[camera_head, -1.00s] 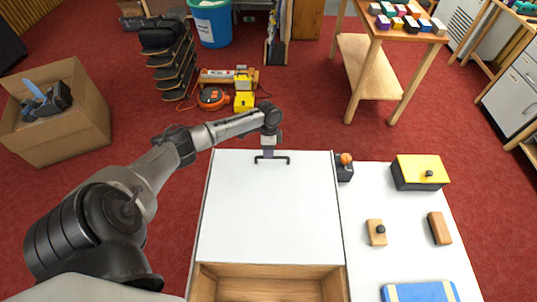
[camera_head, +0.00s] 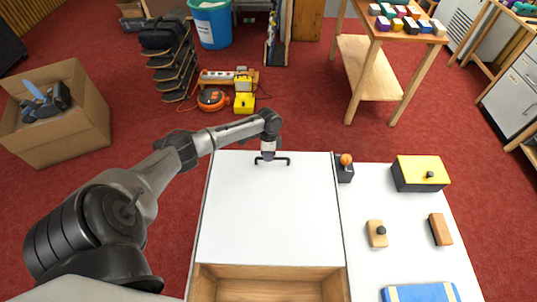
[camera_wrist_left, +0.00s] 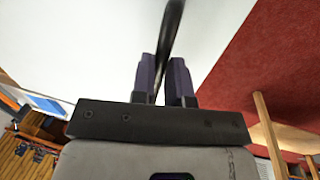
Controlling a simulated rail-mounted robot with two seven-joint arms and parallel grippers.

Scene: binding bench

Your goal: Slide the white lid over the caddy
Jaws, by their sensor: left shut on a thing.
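The white lid (camera_head: 270,215) lies flat over most of the wooden caddy (camera_head: 268,271). An open strip of the caddy shows at the near end, and its inside looks empty where visible. A dark bar handle (camera_head: 286,161) stands at the lid's far edge. My left gripper (camera_head: 268,156) is shut on this handle. In the left wrist view, the handle (camera_wrist_left: 173,22) runs between the two purple fingers (camera_wrist_left: 165,68) above the white lid surface. My right gripper is not in view.
On the white bench right of the lid stand a dark block with an orange knob (camera_head: 346,160), a yellow-topped box (camera_head: 422,168), two wooden blocks (camera_head: 377,233) (camera_head: 440,229) and a blue item (camera_head: 420,292). Red floor lies beyond the bench's far edge.

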